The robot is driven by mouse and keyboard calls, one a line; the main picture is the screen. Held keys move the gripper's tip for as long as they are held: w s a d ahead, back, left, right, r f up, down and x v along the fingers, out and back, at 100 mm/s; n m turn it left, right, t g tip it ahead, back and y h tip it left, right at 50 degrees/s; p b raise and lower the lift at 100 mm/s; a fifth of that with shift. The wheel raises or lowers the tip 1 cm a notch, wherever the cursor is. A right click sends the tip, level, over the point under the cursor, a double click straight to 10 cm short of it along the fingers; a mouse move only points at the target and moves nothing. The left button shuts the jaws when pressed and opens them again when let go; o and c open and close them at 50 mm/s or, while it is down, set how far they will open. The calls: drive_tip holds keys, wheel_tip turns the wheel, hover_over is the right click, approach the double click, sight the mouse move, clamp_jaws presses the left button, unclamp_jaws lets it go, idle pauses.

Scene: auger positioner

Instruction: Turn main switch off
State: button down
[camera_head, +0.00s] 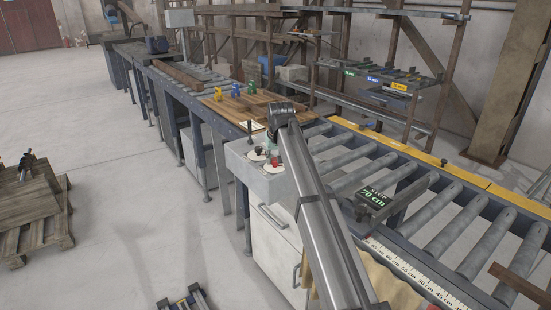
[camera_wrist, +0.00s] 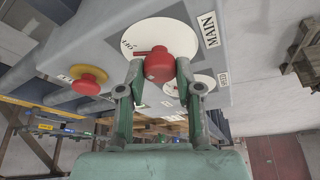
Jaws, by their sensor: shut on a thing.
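The main switch is a red knob (camera_wrist: 158,66) on a round white plate (camera_wrist: 165,32) in the wrist view, beside a label reading MAIN. Its narrow pointer extends left, near a small mark on the plate that I cannot read surely. My gripper (camera_wrist: 159,72) is shut on the knob, one finger on each side. In the head view the grey control box (camera_head: 262,180) stands at the roller table's near side. My arm reaches over it and partly hides its top, so the grip is not clear there.
A red mushroom button on a yellow base (camera_wrist: 88,80) sits left of the knob. A second white dial (camera_wrist: 201,82) lies close behind my right finger. A pallet (camera_head: 35,215) lies on the open floor left.

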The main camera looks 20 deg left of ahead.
drive_tip(key=shift+a+m+h, duration=0.1)
drive_tip(key=shift+m+h, duration=0.6)
drive_tip(key=shift+m, duration=1.2)
drive_tip(key=c, duration=0.8)
unclamp_jaws()
drive_tip(key=shift+f, duration=0.1)
drive_tip(key=a+v, duration=0.1)
drive_tip(key=v, duration=1.1)
drive_tip(key=shift+s+d, duration=0.25)
drive_tip(key=shift+d, duration=0.2)
